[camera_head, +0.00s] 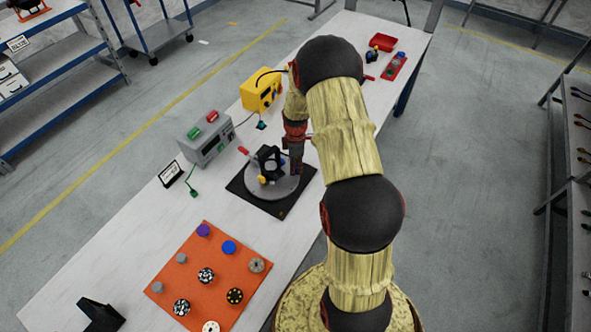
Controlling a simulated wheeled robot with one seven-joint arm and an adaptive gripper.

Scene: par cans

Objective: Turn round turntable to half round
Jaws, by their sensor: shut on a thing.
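The round grey turntable (285,187) sits on a black square base (258,204) at the middle of the white table. A black par can (267,160) with a light round face and small yellow parts stands on the turntable. My gripper (296,170) points down at the turntable's right far edge, beside the par can. It is shut on the turntable at that edge. The fingertips are small and dark here, so the exact part between them cannot be made out.
A grey box with red and green parts (206,138) and a yellow box (261,90) stand behind the turntable. A small sign (171,174) is to the left. An orange mat (207,263) with several round pieces lies in front. A red tray (383,42) is at the far end.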

